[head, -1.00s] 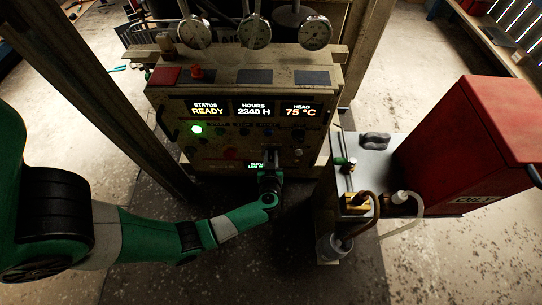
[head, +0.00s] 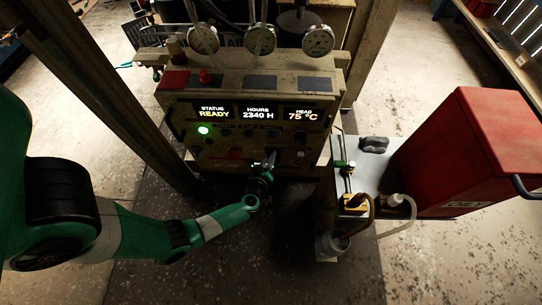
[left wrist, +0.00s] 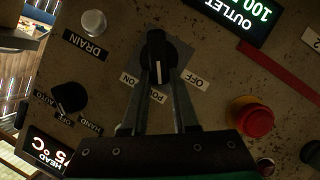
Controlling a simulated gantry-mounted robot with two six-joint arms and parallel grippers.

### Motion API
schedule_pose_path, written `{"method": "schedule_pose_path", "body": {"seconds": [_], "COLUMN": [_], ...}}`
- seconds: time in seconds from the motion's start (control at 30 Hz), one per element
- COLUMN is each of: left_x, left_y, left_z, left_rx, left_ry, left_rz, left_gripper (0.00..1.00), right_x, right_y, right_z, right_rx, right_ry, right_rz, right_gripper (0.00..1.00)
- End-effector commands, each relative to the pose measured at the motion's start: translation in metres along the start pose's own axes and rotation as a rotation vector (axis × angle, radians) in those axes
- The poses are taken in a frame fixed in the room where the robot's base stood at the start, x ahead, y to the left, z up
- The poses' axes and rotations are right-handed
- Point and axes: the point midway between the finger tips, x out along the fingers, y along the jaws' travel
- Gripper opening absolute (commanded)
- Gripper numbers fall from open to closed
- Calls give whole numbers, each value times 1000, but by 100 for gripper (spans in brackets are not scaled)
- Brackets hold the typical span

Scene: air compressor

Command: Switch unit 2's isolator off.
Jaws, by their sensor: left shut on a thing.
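The compressor's control panel (head: 215,150) faces me in the head view, with its STATUS display reading READY. My left gripper (head: 266,168) is at the lower right of its front. In the left wrist view, the left gripper (left wrist: 160,80) has its two fingers on either side of a black rotary knob (left wrist: 157,47), shut on it. The knob has a white mark on its face. An ON label (left wrist: 130,79) and an OFF label (left wrist: 196,79) flank it, with a partly hidden POWER label between the fingers. No unit number is readable. My right gripper is not in view.
In the left wrist view, a red button (left wrist: 250,117) and a HAND/AUTO selector (left wrist: 69,97) sit beside the knob. In the head view, a side bench (head: 350,180) with hoses and a red box (head: 465,150) stand to the right. A post (head: 120,90) rises left.

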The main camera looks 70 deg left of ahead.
Motion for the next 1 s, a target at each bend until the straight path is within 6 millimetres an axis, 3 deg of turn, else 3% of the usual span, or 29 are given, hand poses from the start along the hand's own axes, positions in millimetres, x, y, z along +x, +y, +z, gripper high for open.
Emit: {"method": "schedule_pose_path", "body": {"seconds": [0.5, 1.0], "left_x": [3, 5], "left_y": [-18, -25], "left_z": [6, 12], "left_rx": [-446, -806], "left_ry": [1, 1], "left_rz": [185, 331], "left_gripper": [0, 0], "right_x": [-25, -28], "right_y": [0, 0], "right_z": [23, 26], "right_rx": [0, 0], "right_ry": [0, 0], "right_rz": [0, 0], "right_gripper": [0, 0]}}
